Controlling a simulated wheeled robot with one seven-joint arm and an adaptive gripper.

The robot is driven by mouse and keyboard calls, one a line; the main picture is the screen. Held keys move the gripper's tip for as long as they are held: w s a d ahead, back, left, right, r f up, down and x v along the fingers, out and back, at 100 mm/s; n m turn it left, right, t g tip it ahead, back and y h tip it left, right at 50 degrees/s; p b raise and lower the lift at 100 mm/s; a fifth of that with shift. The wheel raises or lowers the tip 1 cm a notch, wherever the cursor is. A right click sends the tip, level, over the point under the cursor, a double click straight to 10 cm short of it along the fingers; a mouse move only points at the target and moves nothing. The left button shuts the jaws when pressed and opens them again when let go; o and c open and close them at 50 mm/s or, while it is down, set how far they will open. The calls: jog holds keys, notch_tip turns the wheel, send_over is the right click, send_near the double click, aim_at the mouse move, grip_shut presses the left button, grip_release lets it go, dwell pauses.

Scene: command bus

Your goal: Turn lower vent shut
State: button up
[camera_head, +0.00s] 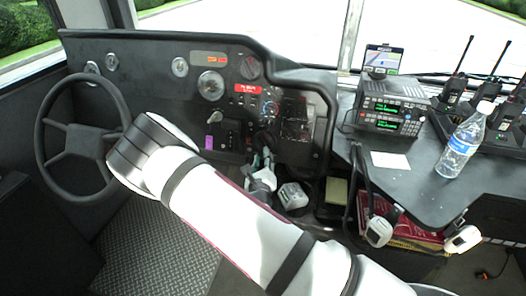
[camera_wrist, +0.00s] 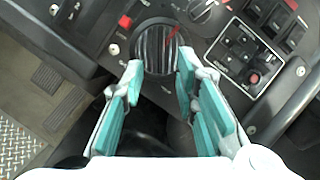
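A round black vent (camera_wrist: 157,47) with parallel slats sits in the dark dash panel, in the upper middle of the wrist view. Grey and dark stripes show between its slats, and a thin red mark lies at its upper right. My gripper (camera_wrist: 161,68) has teal finger pads spread apart, with one fingertip at each side of the vent's lower half. Nothing is held between them. Whether the fingertips touch the rim is unclear. In the head view my gripper (camera_head: 264,160) is at the lower dash, and the vent there is largely hidden by it.
In the wrist view, a switch panel (camera_wrist: 253,50) is right of the vent and a knob (camera_wrist: 203,9) is above right. The steering wheel (camera_head: 80,140) is left of my arm. A radio (camera_head: 390,108) and bottle (camera_head: 462,142) stand on the right console.

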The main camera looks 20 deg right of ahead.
jog(key=v, duration=0.6)
jog(key=shift+s, duration=0.1)
jog(key=s+d+r+m+g+h, duration=0.3)
jog(key=d+r+m+h, duration=0.25)
jog(key=r+m, duration=0.2)
jog(key=s+d+r+m+g+h, duration=0.25)
jog(key=d+r+m+h, duration=0.25)
jog(key=d+r+m, duration=0.25)
jog(key=s+d+r+m+g+y, duration=0.2)
jog(key=s+d+r+m+g, duration=0.15)
jog(key=s+m+g, duration=0.6)
jog(key=s+d+r+m+g+y, duration=0.25)
jog(key=s+r+m+g, duration=0.35)
jog(key=s, duration=0.6)
jog(key=s+a+r+m+t+y, duration=0.2)
jog(key=s+a+m+t+y, duration=0.4)
jog(key=s+a+m+y, duration=0.6)
notch_tip(320, 180, up, 17)
jog(key=a+n+t+p, duration=0.2)
jog(key=n+p, duration=0.1)
jog(key=p, duration=1.2)
jog(key=shift+s+a+h, duration=0.3)
jog(key=shift+a+h, duration=0.1)
